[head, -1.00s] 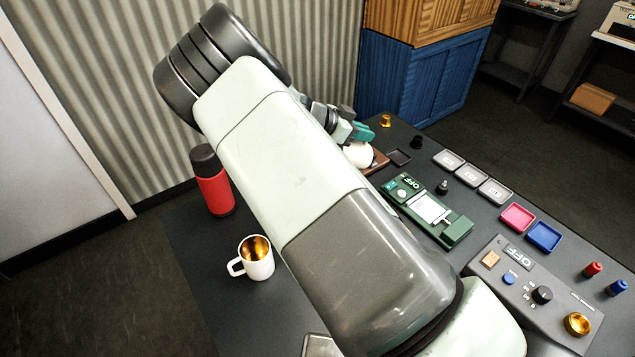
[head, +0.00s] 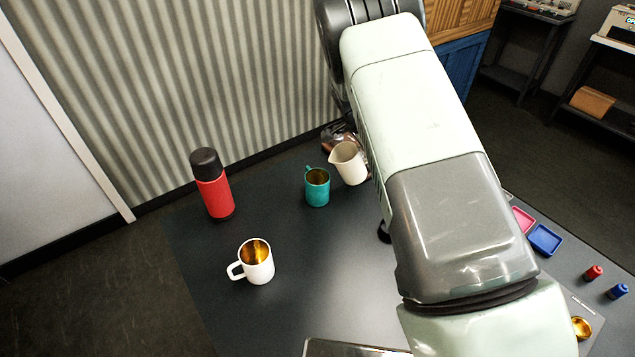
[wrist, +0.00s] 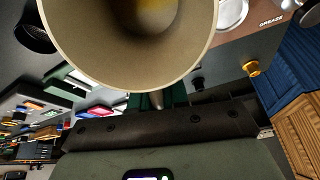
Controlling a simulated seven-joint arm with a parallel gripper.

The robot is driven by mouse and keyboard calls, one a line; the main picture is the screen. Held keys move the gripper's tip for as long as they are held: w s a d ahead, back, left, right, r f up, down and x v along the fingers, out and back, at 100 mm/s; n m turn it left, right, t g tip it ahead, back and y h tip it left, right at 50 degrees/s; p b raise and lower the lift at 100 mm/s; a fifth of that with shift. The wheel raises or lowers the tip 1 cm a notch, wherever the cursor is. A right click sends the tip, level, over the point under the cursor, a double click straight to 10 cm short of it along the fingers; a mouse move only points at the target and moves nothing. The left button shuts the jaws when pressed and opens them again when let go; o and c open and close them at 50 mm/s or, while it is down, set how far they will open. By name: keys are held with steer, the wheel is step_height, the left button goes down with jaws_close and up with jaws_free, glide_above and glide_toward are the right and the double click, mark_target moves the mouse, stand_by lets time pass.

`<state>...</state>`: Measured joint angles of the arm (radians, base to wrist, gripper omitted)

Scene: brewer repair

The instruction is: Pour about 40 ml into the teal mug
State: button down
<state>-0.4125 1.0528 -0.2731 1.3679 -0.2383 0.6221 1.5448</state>
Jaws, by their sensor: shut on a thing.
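The teal mug (head: 317,190) stands on the dark table, its handle toward the upper left and its opening showing in the head view. A cream pitcher (head: 350,164) is close to its right, spout toward the mug. A slight tilt of the pitcher cannot be told apart from the camera's slant. The pitcher also fills the top of the wrist view (wrist: 130,65), with something golden brown inside. My gripper (wrist: 155,101) is shut on the pitcher, its green-teal fingers partly seen below the pitcher. In the head view my arm hides the gripper. No stream shows.
A white mug (head: 257,264) with a golden inside stands nearer on the table. A red flask (head: 213,187) with a black lid stands at the left. Pink (head: 522,219) and blue trays (head: 544,238) lie at the right. The table between flask and teal mug is clear.

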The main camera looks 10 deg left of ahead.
steer(key=shift+w+d+f+g+y+b, duration=0.2)
steer(key=shift+d+f+g+y+b, duration=0.15)
steer(key=shift+y, duration=0.3)
steer(key=shift+w+d+f+g+y+b, duration=0.2)
steer(key=shift+g+y, duration=0.25)
steer(key=shift+y, duration=0.25)
steer(key=shift+w+d+f+g+y+b, duration=0.2)
steer(key=shift+g+y+b, duration=0.15)
steer(key=shift+y, duration=0.3)
